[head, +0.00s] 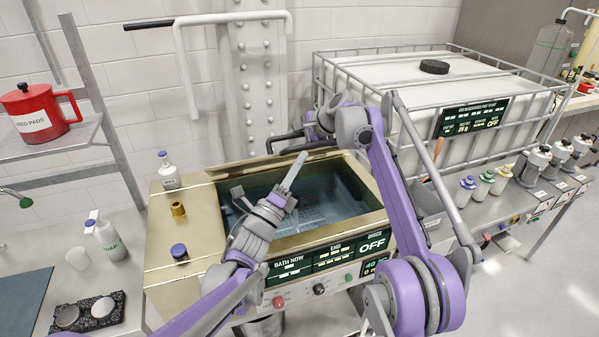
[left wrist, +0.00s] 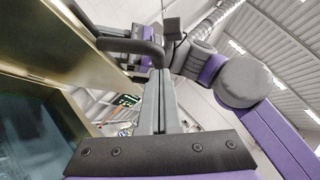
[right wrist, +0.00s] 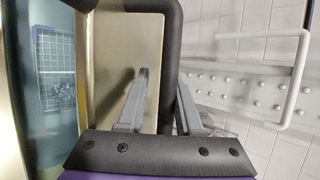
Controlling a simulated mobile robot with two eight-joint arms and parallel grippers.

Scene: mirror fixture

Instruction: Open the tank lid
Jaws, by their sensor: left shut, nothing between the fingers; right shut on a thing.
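The brass tank (head: 165,240) stands in the middle of the head view. Its opening is uncovered, showing blue-green liquid (head: 325,205) and a mesh at the bottom. A brass panel, apparently the lid (left wrist: 65,30), shows beside the black handle (left wrist: 125,45) in the left wrist view; its exact angle is unclear. My right gripper (right wrist: 160,85) is shut on that handle, its fingers on either side of the bar, at the tank's back edge. My left gripper (head: 303,157) is shut and empty above the opening, fingers pointing up toward the back, just below the handle (head: 285,143).
A white pipe frame (head: 190,60) stands out from the wall behind the tank. A caged white container (head: 385,68) is at the back right. A red pot (head: 35,112) sits on the left shelf. Bottles (head: 468,190) stand right, and a white bottle (head: 108,240) left.

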